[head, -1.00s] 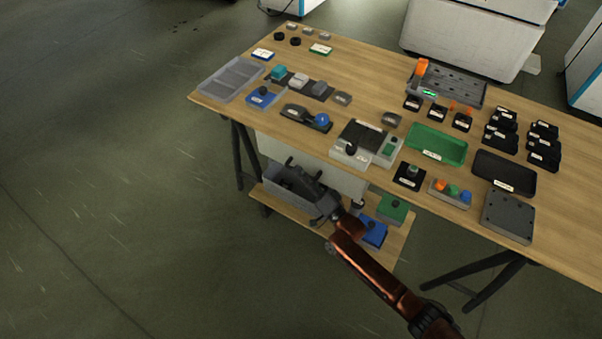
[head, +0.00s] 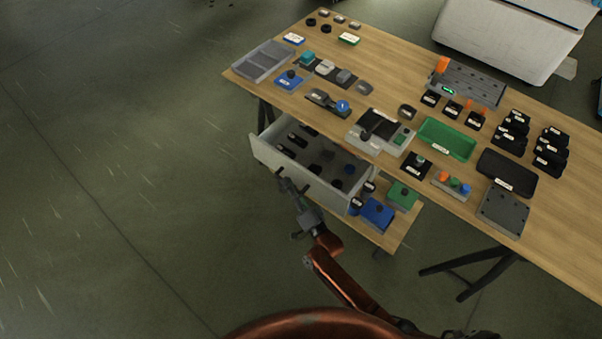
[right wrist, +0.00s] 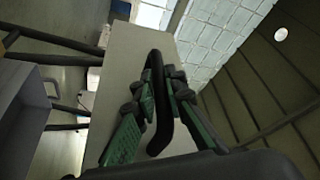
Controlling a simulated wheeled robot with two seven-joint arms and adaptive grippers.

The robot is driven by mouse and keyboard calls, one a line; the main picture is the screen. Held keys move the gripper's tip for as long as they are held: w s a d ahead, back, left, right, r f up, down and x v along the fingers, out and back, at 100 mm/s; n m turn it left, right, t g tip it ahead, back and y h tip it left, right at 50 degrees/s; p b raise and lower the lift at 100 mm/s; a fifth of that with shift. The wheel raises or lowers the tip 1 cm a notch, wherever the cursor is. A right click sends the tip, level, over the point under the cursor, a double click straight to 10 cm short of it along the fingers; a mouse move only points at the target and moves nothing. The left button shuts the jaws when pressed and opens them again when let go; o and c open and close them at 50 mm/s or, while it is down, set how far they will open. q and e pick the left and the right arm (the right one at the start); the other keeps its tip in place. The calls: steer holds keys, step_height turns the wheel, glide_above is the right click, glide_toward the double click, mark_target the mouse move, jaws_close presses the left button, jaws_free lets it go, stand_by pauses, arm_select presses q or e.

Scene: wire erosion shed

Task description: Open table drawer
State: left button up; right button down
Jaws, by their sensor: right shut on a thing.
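The table drawer (head: 262,153) hangs open under the front edge of the wooden table in the head view, with its grey-white front facing me. Several dark items lie inside it. In the right wrist view the drawer front (right wrist: 124,62) is a pale panel with a dark curved handle (right wrist: 157,140). My right gripper (head: 290,182) is at the drawer front, and in the right wrist view its green-padded fingers (right wrist: 164,82) are shut on the handle. The handle is mostly hidden in the head view. My left gripper is not in view.
The wooden table (head: 390,88) carries a green tray (head: 447,139), a black tray (head: 507,172), a grey divided tray (head: 262,61) and several small parts. A lower shelf (head: 397,232) holds a blue box (head: 377,213) and a green box (head: 403,195). The floor left of the drawer is clear.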

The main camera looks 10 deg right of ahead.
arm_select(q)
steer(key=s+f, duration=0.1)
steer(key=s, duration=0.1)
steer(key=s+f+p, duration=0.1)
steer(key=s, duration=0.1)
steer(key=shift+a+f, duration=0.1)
arm_select(e)
steer(key=s+a, duration=0.4)
steer(key=a, duration=0.1)
steer(key=shift+f, duration=0.1)
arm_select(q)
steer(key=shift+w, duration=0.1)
arm_select(e)
steer(key=c, duration=2)
jaws_free()
steer(key=shift+o, duration=0.2)
steer(key=shift+a, duration=0.1)
steer(key=v, duration=1.2)
steer(key=shift+f, duration=0.1)
